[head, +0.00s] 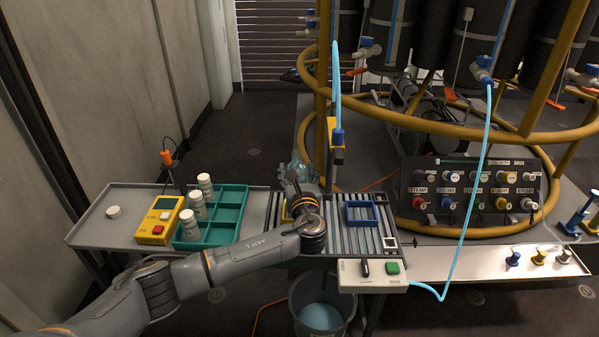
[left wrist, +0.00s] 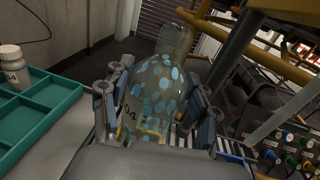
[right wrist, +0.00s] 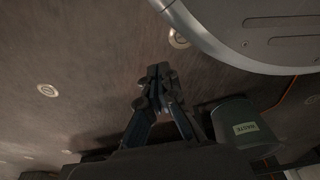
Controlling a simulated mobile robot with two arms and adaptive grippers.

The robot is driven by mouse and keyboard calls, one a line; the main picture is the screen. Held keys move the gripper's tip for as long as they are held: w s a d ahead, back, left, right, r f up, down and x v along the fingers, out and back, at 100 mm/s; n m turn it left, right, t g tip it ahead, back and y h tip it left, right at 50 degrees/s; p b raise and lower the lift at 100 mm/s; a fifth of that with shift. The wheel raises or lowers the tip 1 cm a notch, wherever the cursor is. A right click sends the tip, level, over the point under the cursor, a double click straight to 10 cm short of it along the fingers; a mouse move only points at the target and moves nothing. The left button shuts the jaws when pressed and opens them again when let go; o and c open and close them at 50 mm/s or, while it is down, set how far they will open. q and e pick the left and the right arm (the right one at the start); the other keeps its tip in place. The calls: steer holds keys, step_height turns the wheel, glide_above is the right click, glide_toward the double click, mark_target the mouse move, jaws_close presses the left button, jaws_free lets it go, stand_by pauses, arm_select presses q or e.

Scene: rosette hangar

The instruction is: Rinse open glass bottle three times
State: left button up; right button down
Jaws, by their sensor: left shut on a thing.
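The clear glass bottle (left wrist: 155,88), with pale blue spots on it and dark writing low on its side, stands between the fingers of my left gripper (left wrist: 160,115), which is shut on it. In the left wrist view its open neck points up and away. In the head view the bottle (head: 300,166) shows only partly behind my left gripper (head: 301,192), over the left end of the slatted drain rack (head: 345,237). A yellow-and-blue tap on a blue hose (head: 337,133) hangs just right of it. My right gripper (right wrist: 161,88) is empty, fingertips together, above the floor.
A teal tray (head: 217,232) with several white vials and a yellow meter (head: 158,221) are on the left bench. A blue frame (head: 361,214) lies on the rack. A switch box (head: 373,275) is at its front, above a waste bucket (head: 322,318), seen also in the right wrist view (right wrist: 240,122).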

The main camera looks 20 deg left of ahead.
arm_select(q)
steer(key=shift+f+b, duration=0.45)
steer(key=shift+b, duration=0.05)
steer(key=shift+f+b, duration=0.4)
steer(key=shift+b, duration=0.1)
steer(key=shift+f+b, duration=0.55)
steer(key=shift+b, duration=0.05)
steer(key=shift+f+b, duration=0.4)
steer(key=shift+b, duration=0.1)
steer(key=shift+r, duration=0.1)
arm_select(e)
steer(key=w+r+t, duration=0.1)
steer(key=w+r, duration=0.5)
steer(key=r, duration=0.5)
steer(key=shift+w+a+r, duration=0.4)
steer(key=shift+a, duration=0.05)
steer(key=shift+f, duration=0.2)
arm_select(q)
steer(key=shift+f+p, duration=0.3)
arm_select(e)
steer(key=shift+s+f, duration=0.25)
steer(key=shift+f, duration=0.2)
